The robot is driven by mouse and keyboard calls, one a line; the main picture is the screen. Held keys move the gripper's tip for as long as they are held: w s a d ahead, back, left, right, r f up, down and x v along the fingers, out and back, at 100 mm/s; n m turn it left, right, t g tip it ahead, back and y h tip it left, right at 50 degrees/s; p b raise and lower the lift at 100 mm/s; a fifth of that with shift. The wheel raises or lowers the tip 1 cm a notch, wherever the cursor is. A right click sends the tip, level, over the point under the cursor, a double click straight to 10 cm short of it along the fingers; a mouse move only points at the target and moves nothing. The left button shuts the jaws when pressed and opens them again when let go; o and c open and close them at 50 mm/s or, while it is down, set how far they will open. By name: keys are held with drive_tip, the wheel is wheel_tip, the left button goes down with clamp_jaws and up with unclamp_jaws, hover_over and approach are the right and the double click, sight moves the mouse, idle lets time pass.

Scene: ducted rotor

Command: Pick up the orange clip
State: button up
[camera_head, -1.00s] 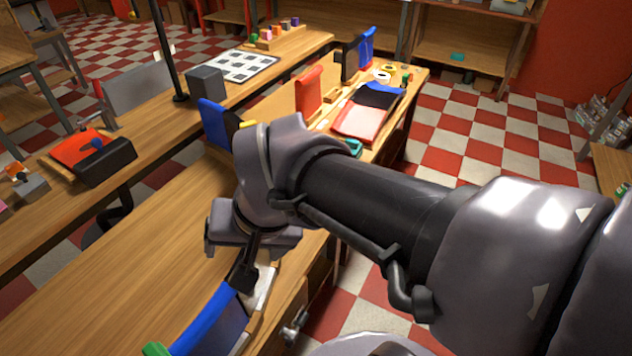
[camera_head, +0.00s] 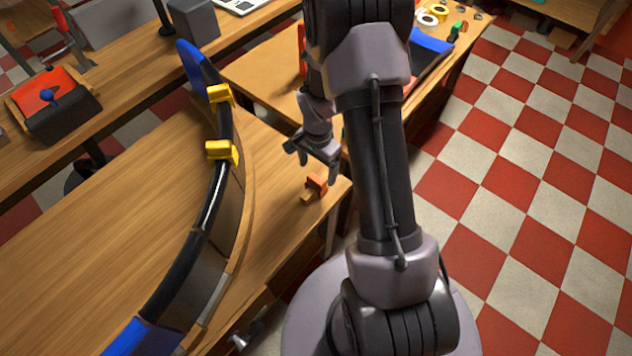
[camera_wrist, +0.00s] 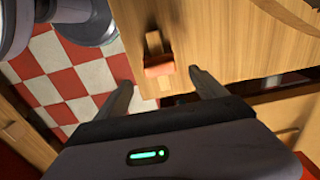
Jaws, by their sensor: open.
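The orange clip (camera_head: 316,184) lies on the wooden bench top near its right edge in the head view. It looks like a small block with a wood-coloured part. My gripper (camera_head: 310,156) is open and empty, above and just behind the clip in that view. In the wrist view, the clip (camera_wrist: 158,66) shows ahead of the fingers, between their lines, with its wood-toned part pointing away. The open fingers of my gripper (camera_wrist: 160,84) stand apart on either side, not touching it.
A curved black duct segment (camera_head: 215,200) with blue ends and two yellow clips (camera_head: 220,151) stands on the bench left of the orange clip. A black and orange box (camera_head: 60,115) sits on the bench at the back left. Checkered floor (camera_head: 540,200) lies to the right.

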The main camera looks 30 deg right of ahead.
sight(316, 179)
drive_tip(key=f+b, duration=0.1)
drive_tip(key=f, duration=0.1)
drive_tip(key=f+b, duration=0.1)
drive_tip(key=f, duration=0.2)
drive_tip(key=f+b, duration=0.1)
drive_tip(key=f, duration=0.2)
drive_tip(key=shift+a+f, duration=0.1)
drive_tip(key=shift+a, duration=0.15)
drive_tip(key=shift+s, duration=0.1)
drive_tip(key=shift+c, duration=1.1)
drive_tip(key=c, duration=1.2)
wheel_tip(316, 179, up, 4)
drive_tip(key=shift+a+r+p, duration=0.1)
drive_tip(key=shift+r+p, duration=0.1)
drive_tip(key=shift+p, duration=0.95)
drive_tip(key=s+a+p, duration=0.2)
drive_tip(key=s+a, duration=0.8)
drive_tip(key=s, duration=0.2)
drive_tip(key=shift+s+r+p, duration=0.15)
drive_tip(key=shift+r+p, duration=1.55)
drive_tip(key=shift+r, duration=1.25)
